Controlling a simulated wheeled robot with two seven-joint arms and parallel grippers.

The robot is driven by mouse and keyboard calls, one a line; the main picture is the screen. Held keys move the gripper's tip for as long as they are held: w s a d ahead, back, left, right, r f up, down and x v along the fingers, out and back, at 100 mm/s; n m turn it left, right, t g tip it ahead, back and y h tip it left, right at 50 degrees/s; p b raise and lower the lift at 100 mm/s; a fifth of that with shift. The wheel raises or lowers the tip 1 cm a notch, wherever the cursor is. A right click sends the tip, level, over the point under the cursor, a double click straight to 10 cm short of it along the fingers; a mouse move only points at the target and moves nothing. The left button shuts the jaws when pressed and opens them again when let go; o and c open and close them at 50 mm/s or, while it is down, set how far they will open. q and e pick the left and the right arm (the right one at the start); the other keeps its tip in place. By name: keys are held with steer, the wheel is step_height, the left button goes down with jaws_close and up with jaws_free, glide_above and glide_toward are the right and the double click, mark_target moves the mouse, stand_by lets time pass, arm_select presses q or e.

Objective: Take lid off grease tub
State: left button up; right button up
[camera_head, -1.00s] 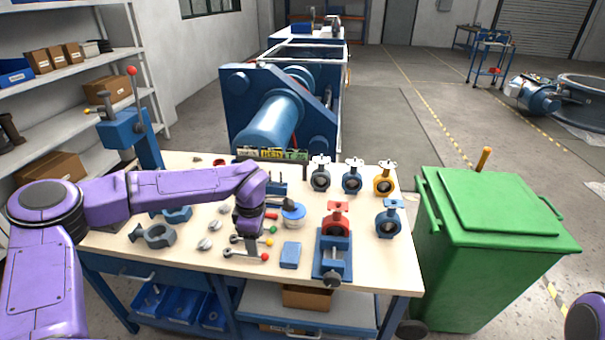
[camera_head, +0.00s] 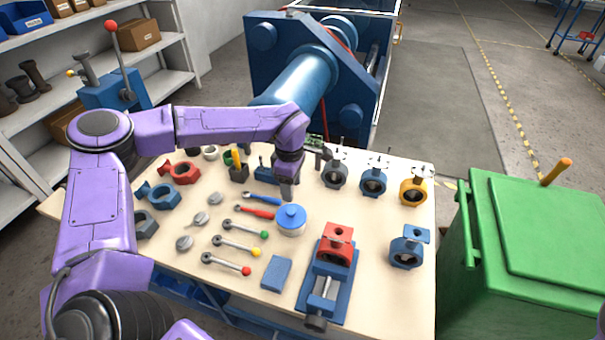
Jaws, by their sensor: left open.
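The grease tub (camera_head: 291,229) is a small pale round tub on the workbench, right of the wrenches. Its blue lid (camera_head: 291,216) with a small knob on top sits on it. My left gripper (camera_head: 287,196) points down just beyond the lid in the picture, apart from the knob as far as I can see. It is open and holds nothing visible; its fingers are small and partly hidden by the wrist. My right gripper is out of view.
Left of the tub lie several handled levers (camera_head: 237,245) and wrenches (camera_head: 262,200). Valves (camera_head: 373,182) line the back right. A green bin (camera_head: 530,250) stands right of the bench.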

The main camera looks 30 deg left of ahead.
mark_target(291, 211)
arm_select(q)
steer(key=shift+s+f, duration=0.2)
steer(key=shift+f, duration=0.05)
steer(key=s+f+b, duration=0.1)
steer(key=f+b, duration=0.1)
steer(key=b, duration=0.1)
steer(key=shift+s+d+f, duration=0.1)
steer(key=shift+s+d, duration=0.05)
steer(key=shift+s, duration=0.25)
steer(key=f+b, duration=0.1)
steer(key=f, duration=0.1)
steer(key=w+f+b, duration=0.1)
steer(key=f+b, duration=0.1)
steer(key=f, duration=0.1)
steer(key=shift+w, duration=0.15)
steer(key=shift+s+f+b, duration=0.25)
steer(key=shift+f+b, duration=0.05)
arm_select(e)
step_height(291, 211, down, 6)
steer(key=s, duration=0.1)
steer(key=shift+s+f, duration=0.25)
arm_select(q)
steer(key=shift+w+f, duration=0.1)
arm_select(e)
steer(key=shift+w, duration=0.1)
arm_select(q)
jaws_close()
